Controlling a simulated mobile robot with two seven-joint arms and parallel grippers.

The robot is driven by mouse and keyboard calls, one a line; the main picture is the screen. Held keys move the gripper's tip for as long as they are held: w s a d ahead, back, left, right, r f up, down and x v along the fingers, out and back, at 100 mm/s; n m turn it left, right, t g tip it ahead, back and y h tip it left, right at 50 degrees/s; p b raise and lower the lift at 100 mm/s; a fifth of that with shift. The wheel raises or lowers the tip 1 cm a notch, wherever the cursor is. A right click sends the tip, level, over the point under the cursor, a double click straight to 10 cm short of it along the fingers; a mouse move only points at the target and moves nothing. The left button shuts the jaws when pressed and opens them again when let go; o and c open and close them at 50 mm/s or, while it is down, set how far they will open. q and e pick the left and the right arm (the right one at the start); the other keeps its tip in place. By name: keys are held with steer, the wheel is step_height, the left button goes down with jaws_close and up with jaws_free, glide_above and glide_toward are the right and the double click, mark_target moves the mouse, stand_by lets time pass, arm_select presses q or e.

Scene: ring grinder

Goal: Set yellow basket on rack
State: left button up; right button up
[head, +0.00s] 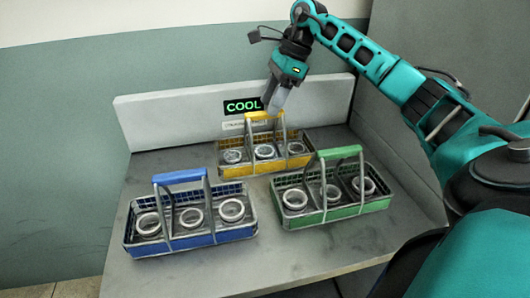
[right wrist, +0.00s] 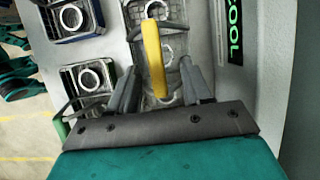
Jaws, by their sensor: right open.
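The yellow basket (head: 290,164) stands upright at the back of a grey bench, holding several metal rings. Its yellow handle (right wrist: 154,58) runs between the spread fingers of my right gripper (right wrist: 160,88) in the right wrist view. In the head view my right gripper (head: 276,98) hangs directly over the handle, its fingertips close to the bar. It is open; whether a finger touches the handle I cannot tell. My left gripper is not in view. I cannot make out a separate rack in these views.
A blue basket (head: 190,240) stands at the front left and a green basket (head: 340,213) at the right, both with rings and raised handles. A low back wall (head: 170,112) carries a lit "COOL" sign (head: 243,106). The bench (head: 290,262) is bare along its front.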

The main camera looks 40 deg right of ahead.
mark_target(262, 118)
steer(key=shift+a+x, duration=0.15)
steer(key=shift+x, duration=1.4)
steer(key=shift+a+x, duration=0.1)
steer(key=shift+x, duration=1.45)
steer(key=shift+s+r, duration=0.1)
steer(key=shift+s, duration=0.05)
steer(key=shift+c, duration=0.3)
jaws_close()
steer(key=shift+r, duration=0.15)
